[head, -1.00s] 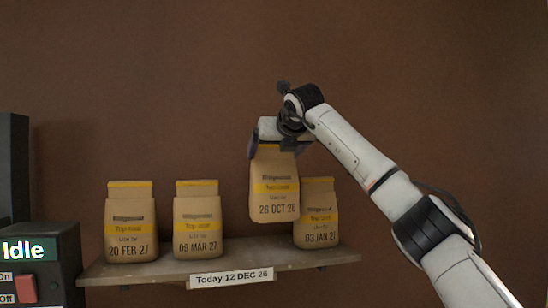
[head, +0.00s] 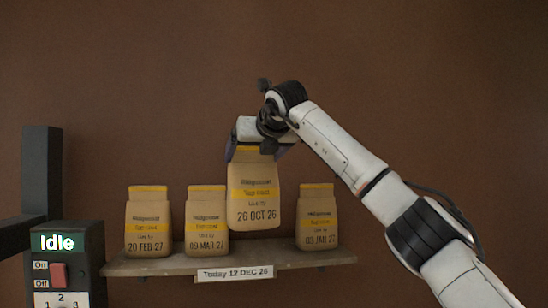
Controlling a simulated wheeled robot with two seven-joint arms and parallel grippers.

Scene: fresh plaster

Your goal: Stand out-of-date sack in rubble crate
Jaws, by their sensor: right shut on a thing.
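The out-of-date sack (head: 254,203) is a brown paper sack with a yellow band and the date 26 OCT 26. My right gripper (head: 257,150) is shut on its top and holds it upright, in front of the shelf (head: 165,264) and apparently above its board. The shelf's label (head: 235,273) reads Today 12 DEC 26. Three other sacks stand on the shelf: 20 FEB 27 (head: 148,222), 09 MAR 27 (head: 207,222) and 03 JAN 27 (head: 318,218). The rubble crate and my left gripper are not in view.
The brown wall above the shelf is bare.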

